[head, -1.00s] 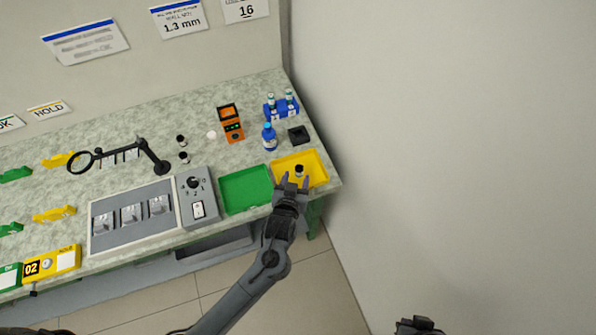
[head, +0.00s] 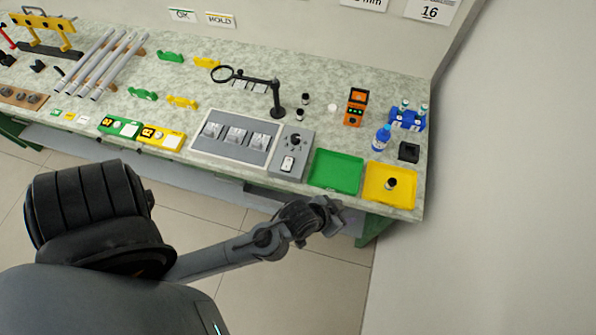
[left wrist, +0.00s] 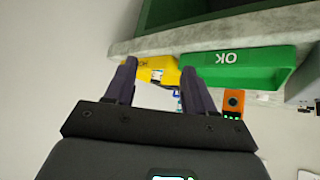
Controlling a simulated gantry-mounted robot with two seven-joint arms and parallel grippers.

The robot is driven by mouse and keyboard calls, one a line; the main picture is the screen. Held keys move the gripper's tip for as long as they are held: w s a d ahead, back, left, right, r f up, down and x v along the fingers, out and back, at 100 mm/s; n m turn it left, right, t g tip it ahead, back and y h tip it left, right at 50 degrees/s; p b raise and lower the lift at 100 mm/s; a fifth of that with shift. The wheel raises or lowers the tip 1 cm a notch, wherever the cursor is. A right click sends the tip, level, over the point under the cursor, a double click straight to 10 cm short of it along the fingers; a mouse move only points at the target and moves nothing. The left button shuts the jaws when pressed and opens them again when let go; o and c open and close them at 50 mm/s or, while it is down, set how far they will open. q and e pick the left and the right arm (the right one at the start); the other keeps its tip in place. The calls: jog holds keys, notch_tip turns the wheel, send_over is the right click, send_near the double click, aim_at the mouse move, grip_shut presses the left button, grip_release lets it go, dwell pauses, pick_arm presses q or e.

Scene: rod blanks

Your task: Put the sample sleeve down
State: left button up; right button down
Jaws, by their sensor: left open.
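A small black sleeve with a pale top (head: 391,184) stands in the yellow tray (head: 408,198) at the right end of the bench. The yellow tray also shows in the left wrist view (left wrist: 140,66), where I cannot clearly make out the sleeve. My left gripper (head: 331,207) is open, in front of the bench edge and below the green tray, apart from the sleeve. In the left wrist view its two fingers (left wrist: 160,68) are spread with nothing held between them. My right gripper is not in view.
A green tray (head: 337,172) marked OK lies left of the yellow one. A blue bottle (head: 381,139), black block (head: 408,152), blue rack (head: 407,120) and orange device (head: 355,108) stand behind. A wall closes the right.

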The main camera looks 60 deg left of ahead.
pick_arm(q)
jog(key=s+a+r+m+g, duration=0.1)
jog(key=s+a+g, duration=0.1)
jog(key=s, duration=0.4)
jog(key=s+a+r+m+g, duration=0.1)
jog(key=s+a+g, duration=0.1)
jog(key=s, duration=0.3)
jog(key=shift+s+a+r+g+y, duration=0.2)
jog(key=shift+s+a+g+y, duration=0.1)
jog(key=shift+s+g, duration=0.15)
jog(key=shift+r, duration=0.15)
notch_tip(320, 180, up, 29)
jog(key=p, duration=2.9)
